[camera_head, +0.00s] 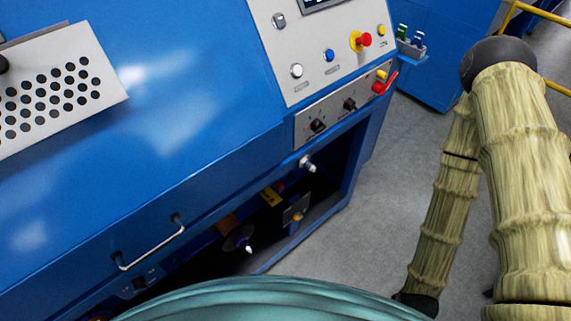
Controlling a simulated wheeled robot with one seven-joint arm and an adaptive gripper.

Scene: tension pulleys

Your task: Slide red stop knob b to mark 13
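I cannot pick out red stop knob b for sure, and no scale or mark 13 is readable. A small dark red part (280,187) shows inside the shadowed lower opening of the blue machine (200,110), near a yellow label; it is too small to identify. My gripper is not in view. My arm, with a bamboo-like surface, bends at the right side of the picture and runs down to the lower edge, apart from the machine.
The control panel (310,40) has a red mushroom button (364,39). A red handle (384,83) juts from the panel corner below it. A metal bar handle (150,246) is at lower left. Grey floor (385,190) is clear right of the machine.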

